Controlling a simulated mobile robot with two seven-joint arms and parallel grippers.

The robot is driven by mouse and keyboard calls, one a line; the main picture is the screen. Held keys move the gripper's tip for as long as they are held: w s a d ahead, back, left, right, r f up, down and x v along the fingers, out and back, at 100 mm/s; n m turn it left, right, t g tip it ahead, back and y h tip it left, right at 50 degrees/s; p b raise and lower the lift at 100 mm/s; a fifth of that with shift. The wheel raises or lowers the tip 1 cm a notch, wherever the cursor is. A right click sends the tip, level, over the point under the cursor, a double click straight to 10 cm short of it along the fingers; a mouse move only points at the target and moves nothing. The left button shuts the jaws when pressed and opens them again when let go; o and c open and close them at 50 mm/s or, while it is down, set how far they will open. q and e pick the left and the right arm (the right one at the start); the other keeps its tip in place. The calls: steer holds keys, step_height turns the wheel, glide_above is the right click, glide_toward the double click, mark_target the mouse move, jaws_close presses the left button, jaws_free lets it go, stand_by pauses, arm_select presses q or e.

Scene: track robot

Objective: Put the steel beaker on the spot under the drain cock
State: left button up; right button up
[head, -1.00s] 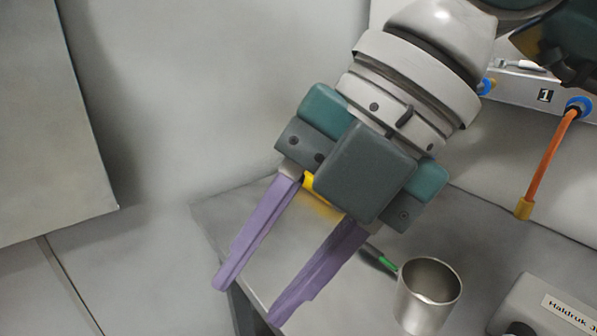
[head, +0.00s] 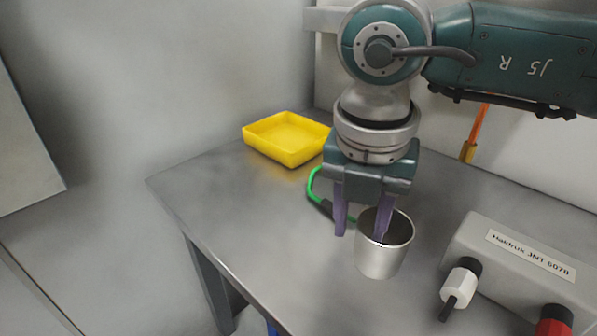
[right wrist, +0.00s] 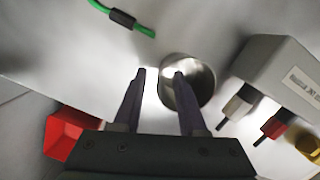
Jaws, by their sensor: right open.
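The right wrist view shows the beaker (right wrist: 203,82) behind the right finger. Whether a finger touches the wall cannot be told. An orange tube with a brass-coloured end (head: 468,152) hangs behind. I cannot make out a drain cock or marked spot. My left gripper is not in view.
A yellow tray (head: 290,158) sits at the back left. A green cable (head: 314,185) lies close behind the beaker. A labelled grey box (head: 520,262) with white and red plugs is at the right. The bench's left part is clear.

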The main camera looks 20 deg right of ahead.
steer(key=shift+f, duration=0.45)
steer(key=shift+c, duration=0.2)
jaws_close()
stand_by(0.9)
